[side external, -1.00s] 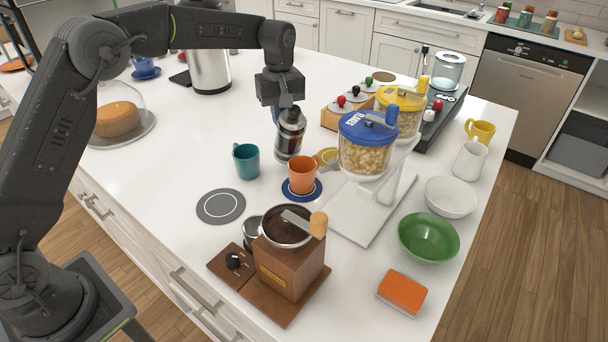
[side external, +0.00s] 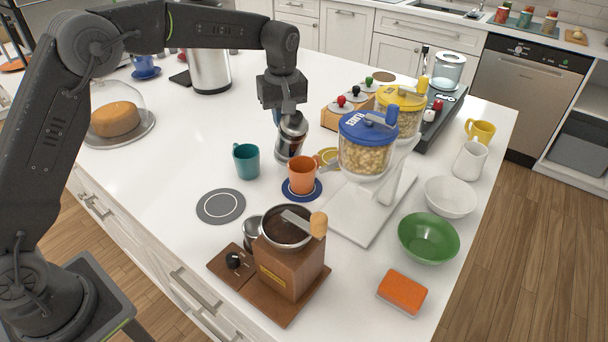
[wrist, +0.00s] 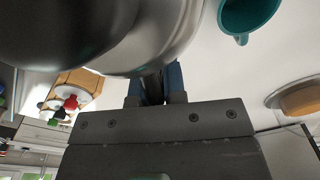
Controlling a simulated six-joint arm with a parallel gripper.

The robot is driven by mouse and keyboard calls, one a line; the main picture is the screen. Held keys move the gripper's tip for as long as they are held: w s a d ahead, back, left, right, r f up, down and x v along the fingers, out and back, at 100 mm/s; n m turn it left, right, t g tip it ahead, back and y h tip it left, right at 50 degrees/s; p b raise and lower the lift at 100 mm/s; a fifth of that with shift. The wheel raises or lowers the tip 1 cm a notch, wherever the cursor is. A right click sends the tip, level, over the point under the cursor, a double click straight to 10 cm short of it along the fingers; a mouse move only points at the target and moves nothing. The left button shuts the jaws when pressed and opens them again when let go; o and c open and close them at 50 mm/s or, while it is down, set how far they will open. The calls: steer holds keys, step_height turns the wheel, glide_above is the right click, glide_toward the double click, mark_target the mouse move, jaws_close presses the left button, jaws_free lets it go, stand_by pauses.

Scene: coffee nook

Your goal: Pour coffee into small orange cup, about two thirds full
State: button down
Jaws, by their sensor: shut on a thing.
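The small orange cup (side external: 303,173) stands upright on a dark blue round coaster (side external: 301,196). The press is held slightly tilted, just behind and to the left of the cup. No stream of coffee can be made out, and the level inside the cup is hidden.
A teal mug (side external: 246,162) stands left of the cup. A blue-lidded flakes container (side external: 366,150) stands close on the right, and a wooden coffee grinder (side external: 288,262) in front. A grey round mat (side external: 220,206) lies empty at the front left.

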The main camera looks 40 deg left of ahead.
steer(key=shift+s+d+r, duration=0.1)
steer(key=shift+d+r, duration=0.05)
steer(key=shift+r, duration=0.05)
stand_by(0.3)
steer(key=shift+w+a, duration=0.4)
steer(key=shift+w, duration=0.05)
steer(key=shift+s+d+r+t+y, duration=0.15)
steer(key=shift+s+d+t+y, duration=0.2)
steer(key=shift+d+t+y, duration=0.25)
steer(key=shift+a, duration=0.15)
steer(key=shift+w+a, duration=0.1)
